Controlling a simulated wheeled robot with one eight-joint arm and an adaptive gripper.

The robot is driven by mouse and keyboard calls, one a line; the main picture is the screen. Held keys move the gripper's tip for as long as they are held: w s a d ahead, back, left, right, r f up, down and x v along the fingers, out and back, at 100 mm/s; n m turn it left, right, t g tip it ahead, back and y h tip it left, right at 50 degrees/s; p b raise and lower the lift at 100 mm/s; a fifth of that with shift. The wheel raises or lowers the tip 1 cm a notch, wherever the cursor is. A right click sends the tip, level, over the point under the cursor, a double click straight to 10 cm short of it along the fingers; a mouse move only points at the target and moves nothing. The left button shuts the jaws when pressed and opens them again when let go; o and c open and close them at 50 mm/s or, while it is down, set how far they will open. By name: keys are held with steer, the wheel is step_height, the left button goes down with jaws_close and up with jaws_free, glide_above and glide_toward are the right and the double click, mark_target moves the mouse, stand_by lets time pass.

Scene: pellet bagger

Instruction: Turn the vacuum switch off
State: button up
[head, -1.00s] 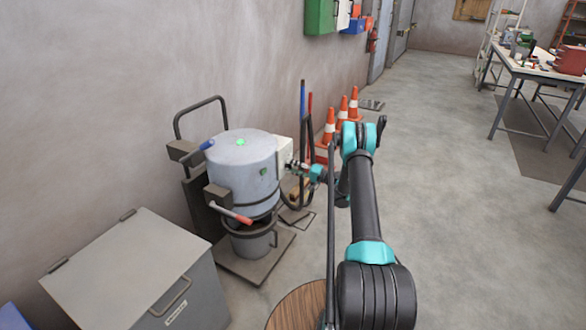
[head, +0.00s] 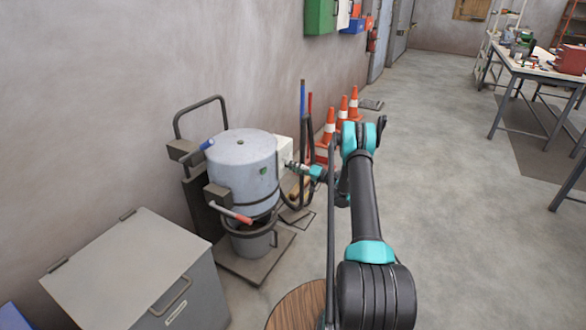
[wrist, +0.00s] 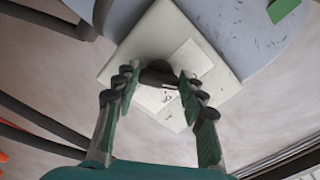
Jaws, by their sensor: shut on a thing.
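The vacuum switch is a black knob (wrist: 157,74) on a pale switch box (wrist: 196,62), with a white label plate beside it. The box (head: 284,150) is on the right side of a grey drum (head: 238,160) in the head view. My gripper (wrist: 158,90) is shut on the knob, one finger on either side. In the head view my gripper (head: 299,167) meets the box face and the knob is too small to make out. The small lamp (head: 240,142) on the drum lid is dark.
A grey lidded bin (head: 130,265) stands at front left. A black hose and poles (head: 303,120) lean behind my gripper, with orange cones (head: 342,110) beyond. The wall (head: 130,70) is close on the left. Floor to the right is open up to a workbench (head: 540,72).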

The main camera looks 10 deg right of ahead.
steer(key=o, duration=1.2)
steer(key=shift+c, duration=0.2)
steer(key=v, duration=1.2)
